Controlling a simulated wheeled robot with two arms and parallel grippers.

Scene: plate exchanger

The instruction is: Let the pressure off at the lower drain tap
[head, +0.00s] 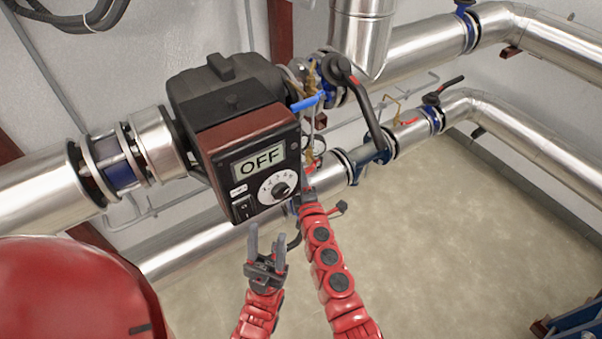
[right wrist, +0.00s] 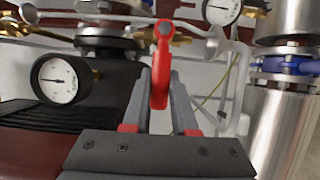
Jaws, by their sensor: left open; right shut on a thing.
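In the right wrist view my right gripper (right wrist: 162,92) is shut on a red tap lever (right wrist: 160,60), with one finger on each side of it. The lever stands roughly upright in that view, its rounded end at the top. In the head view my right arm reaches up to the lower edge of the pump box, and the right gripper and this lever are largely hidden there. I cannot tell from the lever how far the tap is turned. My left gripper (head: 265,243) is open and empty, below the pump box and apart from it.
The pump box (head: 245,160) shows OFF. A blue lever (head: 308,102) and black valve levers (head: 365,100) stand right of it. Pressure gauges (right wrist: 58,81) and brass fittings surround the right gripper. A red tank (head: 75,290) is lower left. The floor at right is mostly clear.

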